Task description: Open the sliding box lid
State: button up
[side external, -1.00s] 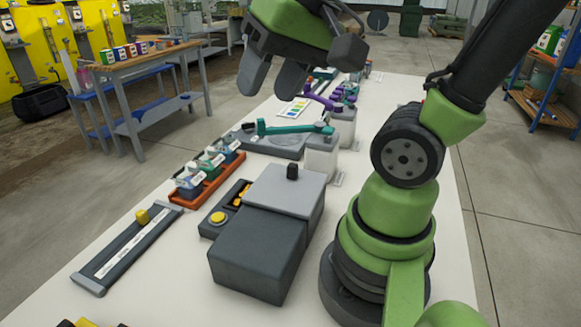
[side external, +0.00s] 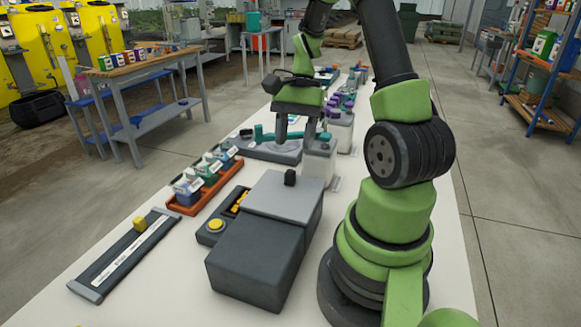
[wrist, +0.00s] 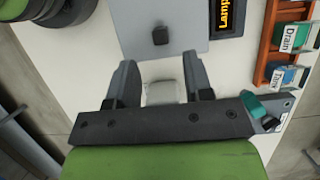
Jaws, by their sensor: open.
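The sliding box (side external: 258,257) is dark grey and stands on the white bench in front of my base. Its light grey lid (side external: 285,199) lies over the far part of the box and carries a small black knob (side external: 290,177). The wrist view shows the lid (wrist: 190,22) and knob (wrist: 160,36) just beyond my fingertips. My gripper (side external: 296,141) points down beyond the box's far end, above the bench. In the wrist view my gripper (wrist: 160,68) has its fingers apart, with nothing held. The knob lies ahead of the gap, not between the fingers.
A white block-like container (side external: 319,162) stands close to the gripper, with a teal lever (side external: 265,135) nearby. An orange rack (side external: 203,190) of small bottles and a yellow-button panel (side external: 217,226) sit left of the box. A dark rail with a yellow slider (side external: 139,223) lies front left.

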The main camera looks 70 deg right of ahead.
aim_at(290, 172)
jog(key=x, duration=0.6)
jog(key=shift+a+f, duration=0.1)
jog(key=shift+f, duration=0.1)
jog(key=shift+c, duration=0.5)
